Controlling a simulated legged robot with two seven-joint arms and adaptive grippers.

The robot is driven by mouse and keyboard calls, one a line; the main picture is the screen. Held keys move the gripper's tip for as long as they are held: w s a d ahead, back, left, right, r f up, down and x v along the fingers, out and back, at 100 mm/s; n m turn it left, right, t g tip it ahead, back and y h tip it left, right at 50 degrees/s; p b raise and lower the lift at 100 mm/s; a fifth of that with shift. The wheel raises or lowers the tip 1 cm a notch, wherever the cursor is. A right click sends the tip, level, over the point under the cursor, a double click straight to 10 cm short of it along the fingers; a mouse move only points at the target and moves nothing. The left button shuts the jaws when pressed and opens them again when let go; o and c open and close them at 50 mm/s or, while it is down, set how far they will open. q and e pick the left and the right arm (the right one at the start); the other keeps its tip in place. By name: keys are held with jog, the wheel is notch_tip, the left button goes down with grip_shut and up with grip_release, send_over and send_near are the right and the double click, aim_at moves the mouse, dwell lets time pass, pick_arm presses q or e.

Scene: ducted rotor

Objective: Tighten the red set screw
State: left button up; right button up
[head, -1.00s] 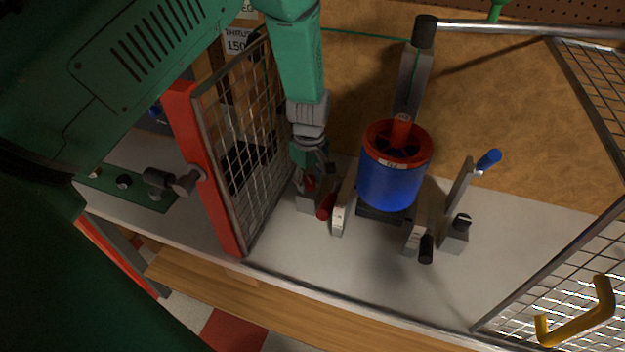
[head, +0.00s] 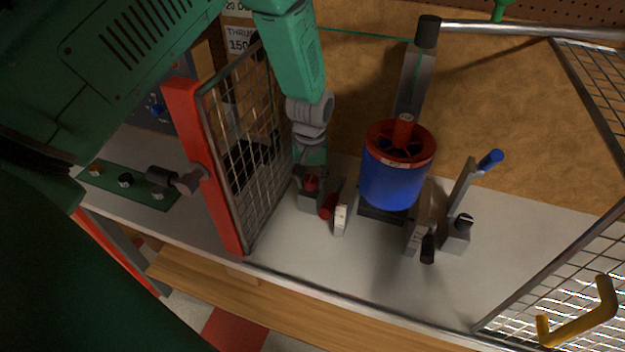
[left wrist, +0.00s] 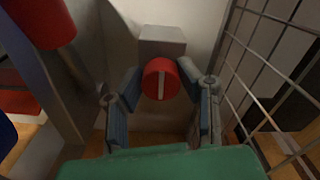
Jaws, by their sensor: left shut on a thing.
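The red set screw appears as a round red head with a white line across it (left wrist: 161,78), on a small grey block (left wrist: 162,42). In the head view the red head (head: 311,182) sits on its block beside the blue ducted rotor (head: 392,180). My left gripper (left wrist: 160,88) has one finger on each side of the red head and is shut on it. In the head view my left gripper (head: 311,172) points down at the block and partly hides the screw. My right gripper is not in view.
A red cylindrical handle (head: 328,206) is close to the right of the block. A wire mesh guard with a red post (head: 205,165) stands close on the left. A lever with a blue tip (head: 489,159) and a black knob (head: 463,221) are right of the rotor.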

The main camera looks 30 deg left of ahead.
aim_at(312, 177)
pick_arm(q)
jog(key=shift+w+a+r, duration=0.15)
jog(key=shift+w, duration=0.25)
jog(key=o, duration=0.9)
jog(key=shift+o, duration=1.2)
jog(key=shift+f, duration=0.2)
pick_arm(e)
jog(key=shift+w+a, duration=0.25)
pick_arm(q)
jog(key=shift+a, duration=0.1)
jog(key=shift+r, duration=0.25)
notch_tip(312, 177, up, 11)
jog(key=shift+r, duration=0.15)
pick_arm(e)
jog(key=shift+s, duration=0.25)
